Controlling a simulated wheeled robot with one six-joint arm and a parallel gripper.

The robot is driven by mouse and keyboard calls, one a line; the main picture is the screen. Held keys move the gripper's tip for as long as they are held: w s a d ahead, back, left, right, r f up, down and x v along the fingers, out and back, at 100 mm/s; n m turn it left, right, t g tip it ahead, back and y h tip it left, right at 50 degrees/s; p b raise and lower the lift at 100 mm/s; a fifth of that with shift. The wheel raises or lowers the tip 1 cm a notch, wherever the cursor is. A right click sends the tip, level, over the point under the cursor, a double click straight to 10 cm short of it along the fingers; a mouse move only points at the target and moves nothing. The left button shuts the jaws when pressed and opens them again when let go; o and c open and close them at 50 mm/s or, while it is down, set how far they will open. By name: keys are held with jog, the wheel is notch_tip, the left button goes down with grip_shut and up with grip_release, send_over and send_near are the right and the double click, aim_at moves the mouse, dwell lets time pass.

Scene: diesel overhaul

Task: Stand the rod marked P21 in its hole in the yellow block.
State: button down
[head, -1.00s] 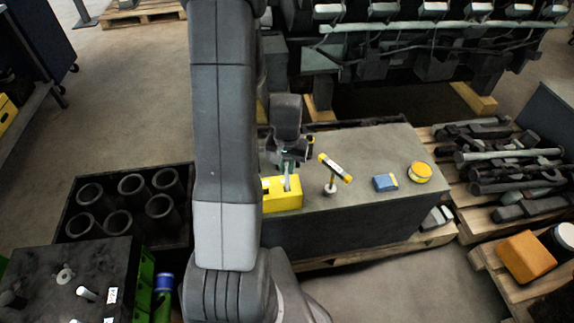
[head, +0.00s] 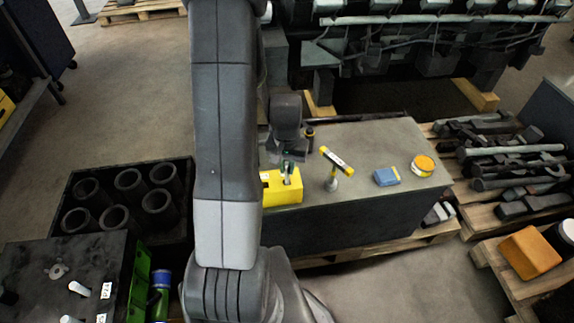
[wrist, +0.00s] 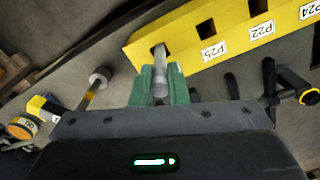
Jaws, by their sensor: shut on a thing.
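My gripper (wrist: 160,84) has green fingers shut on a pale grey rod (wrist: 159,70). The rod's far end is at the end hole of the yellow block (wrist: 185,62) in the wrist view; I cannot tell how deep it sits. No marking on the rod is readable. The labels P25, P22 and P24 show on the block; any label by the end hole is hidden by my gripper. In the head view the yellow block (head: 281,193) is on the grey bench, with my gripper (head: 288,161) just above it and the rod (head: 287,175) roughly upright.
A T-shaped tool with yellow ends (head: 337,160) stands right of the block. A blue box (head: 386,177) and a round yellow-orange tin (head: 423,165) are farther right on the bench (head: 375,145). A dark-handled item (head: 310,138) is behind my gripper.

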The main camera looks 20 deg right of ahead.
jog(key=shift+f+b, duration=0.75)
jog(key=shift+f, duration=0.25)
jog(key=c, duration=1.3)
grip_release()
jog(key=shift+c, duration=0.2)
notch_tip(320, 180, up, 14)
jog(key=p, duration=0.1)
jog(key=shift+f, duration=0.1)
